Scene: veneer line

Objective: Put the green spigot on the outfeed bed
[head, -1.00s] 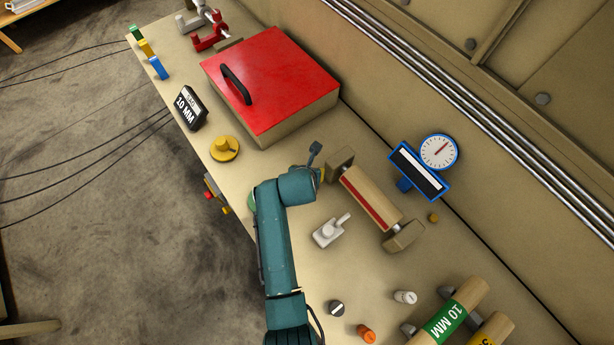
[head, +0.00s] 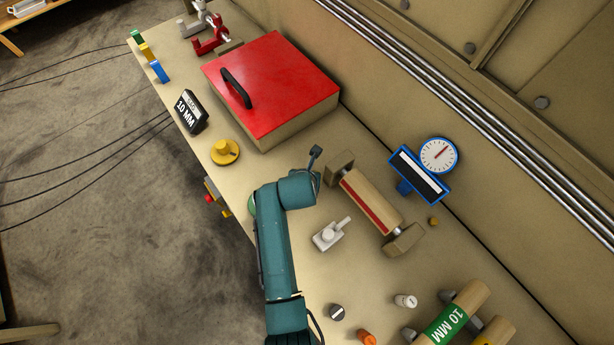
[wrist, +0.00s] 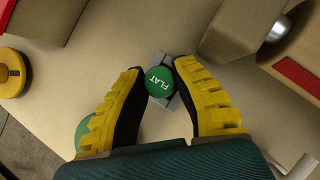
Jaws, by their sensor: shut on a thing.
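In the wrist view, the green spigot (wrist: 160,81) shows as a round green cap marked FLAT. My gripper (wrist: 158,74) has its yellow-and-black fingers shut on it, one on each side. A grey plate with dark parts (wrist: 172,62) shows under or behind the cap; I cannot tell whether they touch. No surface is marked as the outfeed bed; the beige bench top (head: 290,155) runs under the work area.
A roller block with a red strip (head: 368,200) stands close right of my wrist. A red-lidded box (head: 275,80), yellow knob (head: 225,152) and grey toggle (head: 330,235) are nearby. Another green round thing (wrist: 86,130) sits left of my fingers. A blue-rimmed dial (head: 438,154) stands farther right.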

